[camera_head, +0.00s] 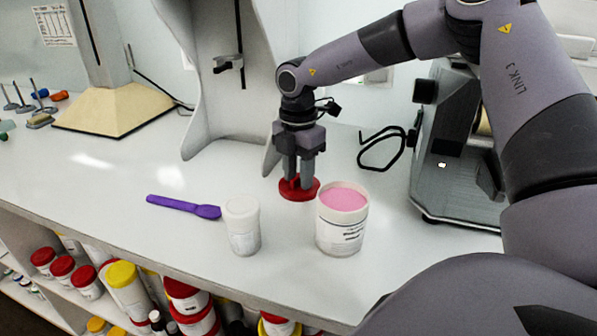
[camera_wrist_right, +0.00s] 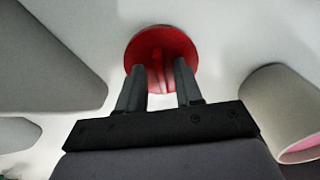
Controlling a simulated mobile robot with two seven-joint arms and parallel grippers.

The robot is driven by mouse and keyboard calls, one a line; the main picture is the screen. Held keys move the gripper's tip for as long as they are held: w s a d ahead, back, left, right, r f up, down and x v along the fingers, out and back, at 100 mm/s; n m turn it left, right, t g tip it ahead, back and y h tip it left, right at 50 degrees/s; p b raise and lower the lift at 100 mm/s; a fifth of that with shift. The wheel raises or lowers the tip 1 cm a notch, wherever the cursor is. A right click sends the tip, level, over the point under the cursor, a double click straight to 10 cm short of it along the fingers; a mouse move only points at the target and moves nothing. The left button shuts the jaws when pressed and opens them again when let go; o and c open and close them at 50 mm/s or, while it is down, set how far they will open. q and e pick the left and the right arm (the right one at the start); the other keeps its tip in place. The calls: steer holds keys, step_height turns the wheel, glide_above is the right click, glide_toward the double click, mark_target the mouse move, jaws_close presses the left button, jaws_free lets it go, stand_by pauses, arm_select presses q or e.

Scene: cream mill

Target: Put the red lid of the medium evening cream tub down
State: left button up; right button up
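The red lid (camera_head: 299,194) is a flat disc and appears level, at or very near the white bench top, left of and behind the open white tub (camera_head: 338,236) of pink cream. My right gripper (camera_head: 299,183) points straight down over the lid, its two fingers on either side of the red grip in the lid's middle. The right wrist view shows the lid (camera_wrist_right: 162,45) ahead of the fingers (camera_wrist_right: 159,68), with red filling the gap between them. Whether the lid touches the bench is hard to tell. My left gripper is not in view.
A white lidded jar (camera_head: 242,226) stands left of the tub, with a purple spatula (camera_head: 183,206) beyond it. A tall white stand (camera_head: 215,120) rises behind my gripper. A grey machine (camera_head: 455,165) is on the right. The bench left of the spatula is clear.

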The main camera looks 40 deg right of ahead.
mark_target(298, 175)
step_height(298, 175, up, 12)
steer(key=shift+r, duration=0.15)
stand_by(0.5)
stand_by(0.5)
